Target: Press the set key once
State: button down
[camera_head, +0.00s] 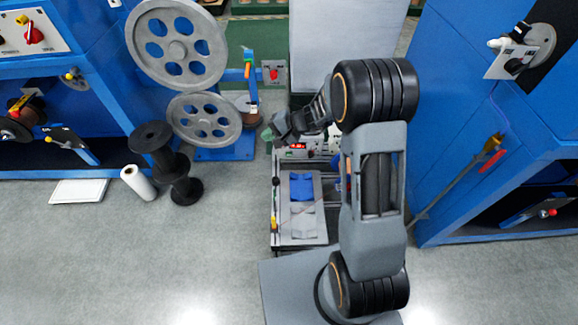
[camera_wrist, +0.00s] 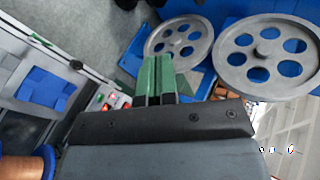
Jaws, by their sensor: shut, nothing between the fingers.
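The set key itself cannot be told apart in either view. A small control panel (camera_head: 297,151) with a lit red display sits at the far end of a low grey machine (camera_head: 303,225), partly hidden by my arm. In the wrist view the panel (camera_wrist: 108,98) shows red and green buttons left of my fingers. My gripper (camera_head: 267,136) is above and to the left of the panel in the head view, apart from it as far as I can see. Its green fingers (camera_wrist: 160,72) are shut together and empty.
Two grey spoked pulleys (camera_head: 178,45) stand on a blue frame to the left. Black spools (camera_head: 165,160) and a white roll (camera_head: 138,182) stand on the floor. Blue machines (camera_head: 470,120) flank the right side. The floor at front left is clear.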

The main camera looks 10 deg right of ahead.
aim_at(289, 154)
jog(key=w+d+f+m+t+h+b, duration=0.1)
jog(key=w+d+f+m+t+b, duration=0.1)
jog(key=f, duration=1.1)
jog(key=w+d+f+m+t+h+b, duration=0.1)
jog(key=w+d+f+m+t+b, duration=0.1)
jog(key=f, duration=1.1)
jog(key=w+d+f+m+t+h+b, duration=0.2)
jog(key=f+b, duration=0.5)
jog(key=f, duration=0.6)
jog(key=shift+w+d+f+m+t+b, duration=0.15)
jog(key=shift+w+d+m+t, duration=0.15)
jog(key=shift+w+d+m, duration=0.55)
jog(key=shift+w+d+f+m+t+b, duration=0.15)
jog(key=shift+w+d+m+t, duration=0.3)
jog(key=shift+m, duration=0.6)
jog(key=shift+w+d+r, duration=0.1)
jog(key=shift+d, duration=0.05)
jog(key=w+d+b, duration=0.1)
jog(key=w+b, duration=0.4)
jog(key=w, duration=0.3)
jog(key=shift+w+d+b, duration=0.3)
jog(key=shift+d+b, duration=0.05)
jog(key=shift+b, duration=0.05)
jog(key=shift+w+b, duration=0.3)
jog(key=shift+b, duration=0.3)
